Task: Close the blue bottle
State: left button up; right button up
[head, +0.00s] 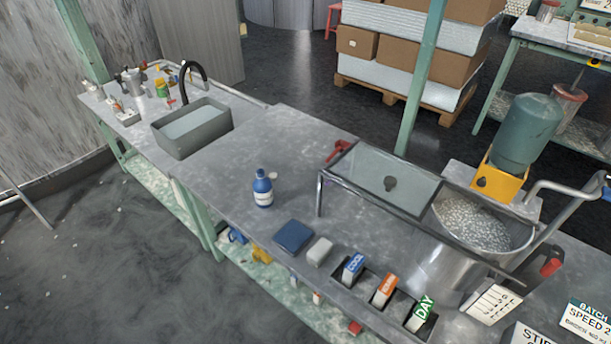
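The blue bottle (263,190) stands upright on the grey metal worktop (235,165), near its front edge and left of the glass-lidded machine. Whether the bottle's mouth is open is too small to tell. Neither of my grippers shows in the head view.
A sink (192,128) with a black tap is at the left. A dark blue pad (293,236) and a pale block (319,251) lie right of the bottle along the front edge. A metal rail (319,195) rises to its right. The worktop between sink and bottle is clear.

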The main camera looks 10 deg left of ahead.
aim_at(262, 186)
jog(key=j+z, duration=0.25)
jog(key=z, duration=0.2)
jog(key=j+z, duration=0.25)
jog(key=z, duration=0.2)
jog(key=j+z, duration=0.25)
jog(key=z, duration=0.2)
jog(key=k+j+z, duration=0.15)
jog(key=j, duration=0.25)
jog(key=k+j+z, duration=0.15)
jog(key=j, duration=0.25)
jog(key=k+j+z, duration=0.15)
jog(key=j, duration=0.25)
jog(key=k+j+z, duration=0.1)
jog(key=j, duration=0.25)
jog(key=k+j+z, duration=0.15)
jog(key=k+j, duration=0.35)
jog(key=j, duration=0.15)
jog(key=k+j, duration=0.25)
jog(key=j, duration=0.1)
